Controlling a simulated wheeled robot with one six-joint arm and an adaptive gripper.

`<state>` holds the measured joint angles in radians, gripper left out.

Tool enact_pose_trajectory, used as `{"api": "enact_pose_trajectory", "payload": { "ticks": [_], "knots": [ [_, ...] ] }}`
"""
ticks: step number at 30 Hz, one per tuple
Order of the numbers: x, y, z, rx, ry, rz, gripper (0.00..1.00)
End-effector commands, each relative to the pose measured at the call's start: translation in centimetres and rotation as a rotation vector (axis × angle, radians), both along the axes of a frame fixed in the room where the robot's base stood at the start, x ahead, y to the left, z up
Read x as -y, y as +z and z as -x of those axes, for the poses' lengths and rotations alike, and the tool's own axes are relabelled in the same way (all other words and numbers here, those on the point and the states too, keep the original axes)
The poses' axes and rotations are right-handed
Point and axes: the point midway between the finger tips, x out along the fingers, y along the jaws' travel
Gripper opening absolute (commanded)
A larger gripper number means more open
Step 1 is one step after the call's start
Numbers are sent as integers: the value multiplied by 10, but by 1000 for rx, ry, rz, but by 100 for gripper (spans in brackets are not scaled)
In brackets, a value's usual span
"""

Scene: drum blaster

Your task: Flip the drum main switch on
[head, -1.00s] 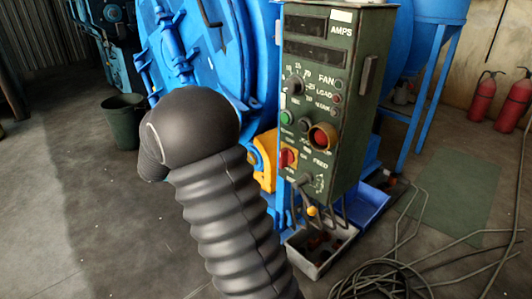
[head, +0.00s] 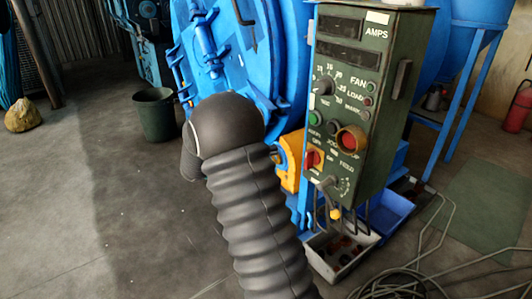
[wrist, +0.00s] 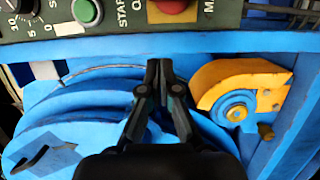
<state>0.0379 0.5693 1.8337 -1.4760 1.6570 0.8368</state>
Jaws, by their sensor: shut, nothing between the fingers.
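The green control panel (head: 352,100) stands right of centre in the head view. A red rotary switch on a yellow plate (head: 314,158) sits low on its left side and looks like the main switch; its setting is too small to read. A larger red button in a yellow collar (head: 351,139) is up and right of it. In the wrist view, my gripper (wrist: 160,65) is shut and empty, just below the panel's lower edge (wrist: 230,18) in the picture. A green button (wrist: 86,12) and part of a red control (wrist: 172,5) show there. My arm hides the gripper in the head view.
The blue drum machine (head: 275,60) stands left of and behind the panel. A yellow-orange part (wrist: 240,85) lies right of my gripper in the wrist view. Trays (head: 335,255) and loose cables (head: 405,275) lie below the panel. Floor at left is open around a bin (head: 154,115).

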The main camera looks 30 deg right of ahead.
Motion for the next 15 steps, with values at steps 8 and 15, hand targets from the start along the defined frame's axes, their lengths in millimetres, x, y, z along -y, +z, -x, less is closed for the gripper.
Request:
{"api": "enact_pose_trajectory", "payload": {
  "ticks": [8, 15],
  "knots": [
    [54, 1, 10, 0, -4, 0, 0],
    [64, 1, 36, 0, -1, 0, 0]
  ]
}}
